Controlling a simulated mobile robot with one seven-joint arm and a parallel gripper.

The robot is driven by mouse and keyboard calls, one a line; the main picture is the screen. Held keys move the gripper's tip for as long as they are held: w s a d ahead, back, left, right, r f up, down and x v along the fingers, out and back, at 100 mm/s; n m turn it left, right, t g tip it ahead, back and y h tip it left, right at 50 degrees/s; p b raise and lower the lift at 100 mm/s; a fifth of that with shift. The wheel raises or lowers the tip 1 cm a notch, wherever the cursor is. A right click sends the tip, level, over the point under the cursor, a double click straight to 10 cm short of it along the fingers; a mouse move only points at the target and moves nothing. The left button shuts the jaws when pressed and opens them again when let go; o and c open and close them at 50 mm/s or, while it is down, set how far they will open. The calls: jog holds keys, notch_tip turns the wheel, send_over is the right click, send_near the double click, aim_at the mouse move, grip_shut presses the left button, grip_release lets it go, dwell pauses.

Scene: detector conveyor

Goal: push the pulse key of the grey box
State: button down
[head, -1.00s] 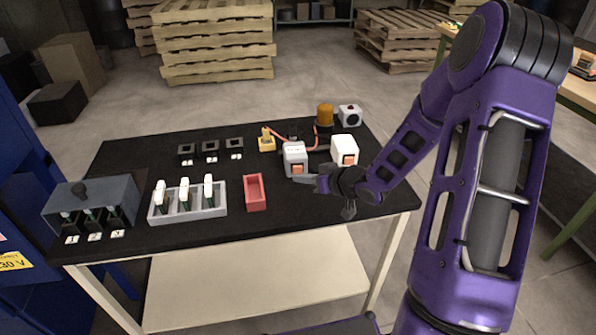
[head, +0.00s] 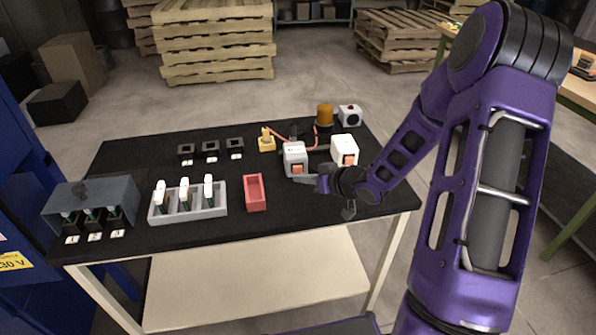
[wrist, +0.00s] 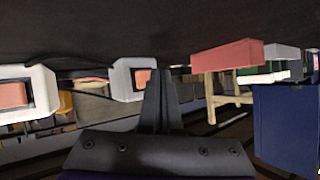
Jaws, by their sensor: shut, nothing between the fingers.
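The grey box (head: 295,153) stands on the black table with an orange key (head: 297,169) on its front face. It also shows in the wrist view (wrist: 124,80), upside down, with its orange key (wrist: 142,78) close to my fingertips. My gripper (head: 298,179) is shut and empty, with its fingers pointing left just in front of the grey box, near the key's height. In the wrist view my gripper (wrist: 160,74) partly overlaps the box's edge. I cannot tell whether the fingertips touch the key.
A white box (head: 344,147) with an orange key stands right of the grey box. A red tray (head: 254,206) lies to the left, beside a grey rack (head: 160,212) of white-topped pieces. An amber lamp (head: 325,114) and a yellow piece (head: 266,142) stand behind. Table between is clear.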

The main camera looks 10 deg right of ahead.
dwell(0.3)
jog(key=shift+w, duration=0.4)
jog(key=shift+w+d+p, duration=0.1)
jog(key=shift+w+p, duration=0.5)
jog(key=shift+w, duration=0.15)
dwell(0.8)
dwell(0.5)
jog(key=shift+s, duration=1.15)
jog(key=shift+s+a, duration=0.15)
jog(key=shift+s, duration=1.1)
jog(key=shift+s+a, duration=0.1)
jog(key=shift+s, duration=1.15)
